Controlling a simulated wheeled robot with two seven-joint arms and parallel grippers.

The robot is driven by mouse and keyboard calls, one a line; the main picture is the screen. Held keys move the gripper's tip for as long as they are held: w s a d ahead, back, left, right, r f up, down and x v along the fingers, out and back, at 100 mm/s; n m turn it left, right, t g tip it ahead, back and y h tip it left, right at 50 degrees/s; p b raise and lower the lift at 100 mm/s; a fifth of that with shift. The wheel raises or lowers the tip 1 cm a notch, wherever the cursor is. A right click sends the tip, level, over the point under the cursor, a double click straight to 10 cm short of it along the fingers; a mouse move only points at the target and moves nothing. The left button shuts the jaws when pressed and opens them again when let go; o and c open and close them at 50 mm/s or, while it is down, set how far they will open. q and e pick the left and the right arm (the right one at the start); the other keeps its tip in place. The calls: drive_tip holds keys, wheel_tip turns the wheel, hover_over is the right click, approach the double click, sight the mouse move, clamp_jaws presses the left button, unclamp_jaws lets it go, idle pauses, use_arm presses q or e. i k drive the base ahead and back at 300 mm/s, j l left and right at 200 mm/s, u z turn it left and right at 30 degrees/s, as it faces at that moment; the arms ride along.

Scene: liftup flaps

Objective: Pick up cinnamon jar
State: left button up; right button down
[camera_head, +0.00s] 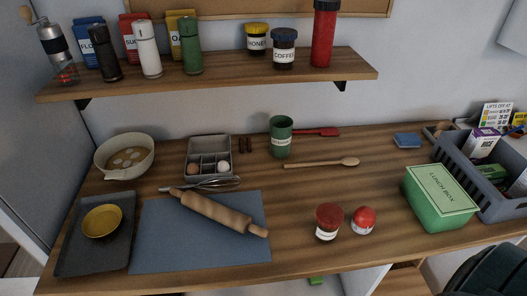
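No jar in the head view has a label that I can read as cinnamon. A small jar with a dark red lid and a white label (328,222) stands upright near the front edge of the counter, right of the rolling pin; its label is too small to read. On the shelf are a yellow-lidded honey jar (256,39) and a dark-lidded coffee jar (284,49). Neither of my grippers is in view.
The rolling pin (220,213) lies on a blue mat (160,250). A wooden spoon (322,163) lies behind the jar; a green lunch box (440,197) is farther right. The shelf (220,75) overhangs the back.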

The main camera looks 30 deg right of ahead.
sight(324, 236)
drive_tip(key=z, duration=1.85)
drive_tip(key=k+l, duration=0.7)
drive_tip(key=k, duration=0.25)
